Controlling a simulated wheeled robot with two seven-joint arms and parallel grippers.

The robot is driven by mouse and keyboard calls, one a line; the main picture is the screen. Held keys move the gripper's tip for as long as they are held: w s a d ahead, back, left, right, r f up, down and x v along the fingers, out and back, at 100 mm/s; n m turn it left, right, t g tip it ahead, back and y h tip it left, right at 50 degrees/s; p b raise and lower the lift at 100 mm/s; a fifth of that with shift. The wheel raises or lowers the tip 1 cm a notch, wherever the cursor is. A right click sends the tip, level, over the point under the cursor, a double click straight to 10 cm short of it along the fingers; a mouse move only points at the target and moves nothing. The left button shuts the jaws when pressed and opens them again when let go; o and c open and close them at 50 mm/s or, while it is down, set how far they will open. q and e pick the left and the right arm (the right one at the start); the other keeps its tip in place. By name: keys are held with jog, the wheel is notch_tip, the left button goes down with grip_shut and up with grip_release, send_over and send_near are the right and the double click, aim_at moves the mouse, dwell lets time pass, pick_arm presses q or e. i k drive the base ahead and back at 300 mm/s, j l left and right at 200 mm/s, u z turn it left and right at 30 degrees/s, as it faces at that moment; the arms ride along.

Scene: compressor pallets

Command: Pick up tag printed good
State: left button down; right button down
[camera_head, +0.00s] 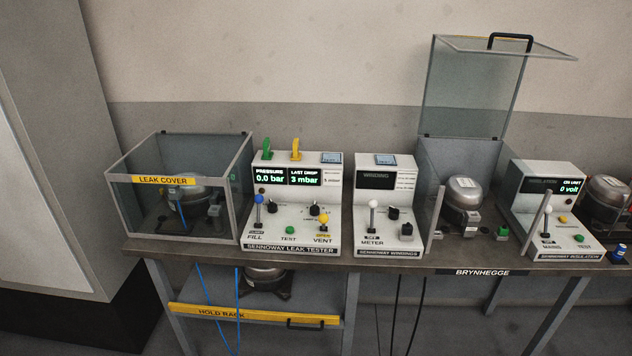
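A green tag-like piece (267,148) and a yellow one (295,148) stand upright side by side on top of the leak tester (292,225). Both are small, and I cannot read any print on them, so I cannot tell which one says good. Neither of my grippers is in view, and nothing touches the two pieces.
A clear leak cover box (130,218) encloses a compressor at left. The windings meter (388,236) and insulation tester (556,253) stand on the bench (345,258). Between them, a compressor (463,194) sits under a raised clear lid (475,95). A hold rack (255,313) is below.

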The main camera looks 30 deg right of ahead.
aim_at(267, 155)
jog(key=l+u, duration=0.2)
jog(key=l, duration=1.4)
jog(key=l+u, duration=0.25)
jog(key=l, duration=1.35)
